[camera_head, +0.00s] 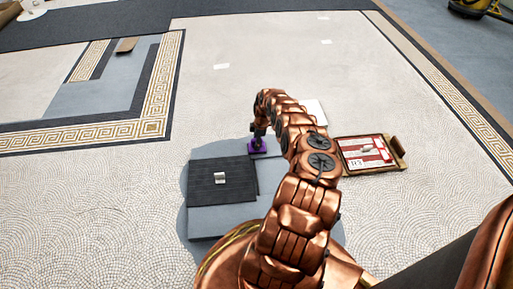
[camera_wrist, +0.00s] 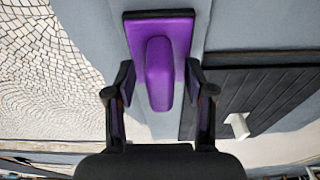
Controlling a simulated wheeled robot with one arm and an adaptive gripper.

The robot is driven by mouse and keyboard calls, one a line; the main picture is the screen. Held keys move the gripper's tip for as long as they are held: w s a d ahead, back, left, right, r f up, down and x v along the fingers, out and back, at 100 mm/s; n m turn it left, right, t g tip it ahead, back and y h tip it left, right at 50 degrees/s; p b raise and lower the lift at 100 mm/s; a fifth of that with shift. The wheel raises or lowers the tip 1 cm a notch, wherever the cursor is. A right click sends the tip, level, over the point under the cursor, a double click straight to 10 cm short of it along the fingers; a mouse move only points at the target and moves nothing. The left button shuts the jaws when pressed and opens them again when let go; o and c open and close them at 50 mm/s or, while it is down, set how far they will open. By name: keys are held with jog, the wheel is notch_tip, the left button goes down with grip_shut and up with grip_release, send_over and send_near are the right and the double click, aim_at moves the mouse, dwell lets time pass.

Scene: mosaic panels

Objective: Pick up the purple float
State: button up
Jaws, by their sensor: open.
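The purple float (camera_wrist: 160,72) has a purple handle on a purple plate with a dark edge. In the wrist view it lies at the top centre, on a grey-blue surface. My gripper (camera_wrist: 160,88) is open, with one dark finger on each side of the float's handle. I cannot tell whether either finger touches it. In the head view the purple float (camera_head: 257,147) shows small at the back edge of the grey block, and my gripper (camera_head: 258,133) is right above it, pointing down.
A dark slatted panel (camera_head: 222,192) with a small light handle (camera_head: 220,178) lies on the grey-blue block (camera_head: 217,222), beside the float. A tray with a red and white picture (camera_head: 368,153) lies to the right. The mosaic floor (camera_head: 240,40) beyond is mostly clear.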

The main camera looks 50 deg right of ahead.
jog(key=shift+c, duration=0.4)
grip_shut()
jog(key=shift+r, duration=0.15)
jog(key=shift+r, duration=0.25)
jog(key=r+p, duration=0.2)
jog(key=r, duration=0.1)
jog(key=shift+s+r, duration=0.15)
jog(key=shift+s, duration=0.05)
jog(key=s+a+r+p, duration=0.1)
jog(key=s+p, duration=0.6)
jog(key=s, duration=0.8)
jog(key=shift+s+a, duration=0.2)
jog(key=shift+a, duration=0.55)
